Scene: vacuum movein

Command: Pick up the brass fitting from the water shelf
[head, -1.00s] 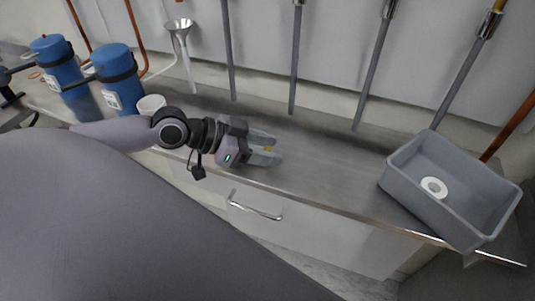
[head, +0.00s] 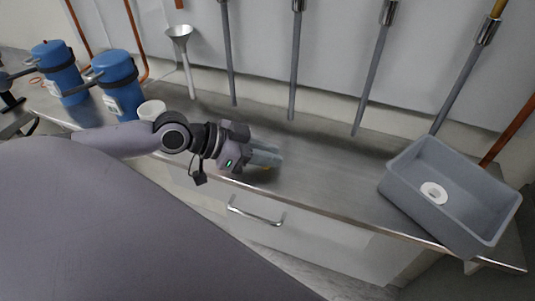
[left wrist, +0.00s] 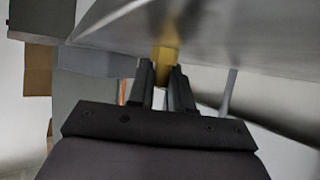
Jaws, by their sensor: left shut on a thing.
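The brass fitting is a small yellow-gold piece. In the left wrist view the fitting (left wrist: 165,57) sits between the fingertips of my left gripper (left wrist: 166,78), with its far part sticking out past them. In the head view my left gripper (head: 266,157) is over the front part of the steel shelf (head: 320,178), its fingers close together and shut on the fitting. Only a small yellow bit of the fitting (head: 267,167) shows there, the rest hidden by the fingers. My right gripper is not in view.
A grey bin (head: 412,190) with a white ring (head: 433,192) in it stands at the right end. Two blue cylinders (head: 121,88), a white cup (head: 151,109) and a funnel (head: 180,36) are on the left. Grey vertical pipes (head: 294,70) line the back. The shelf between gripper and bin is clear.

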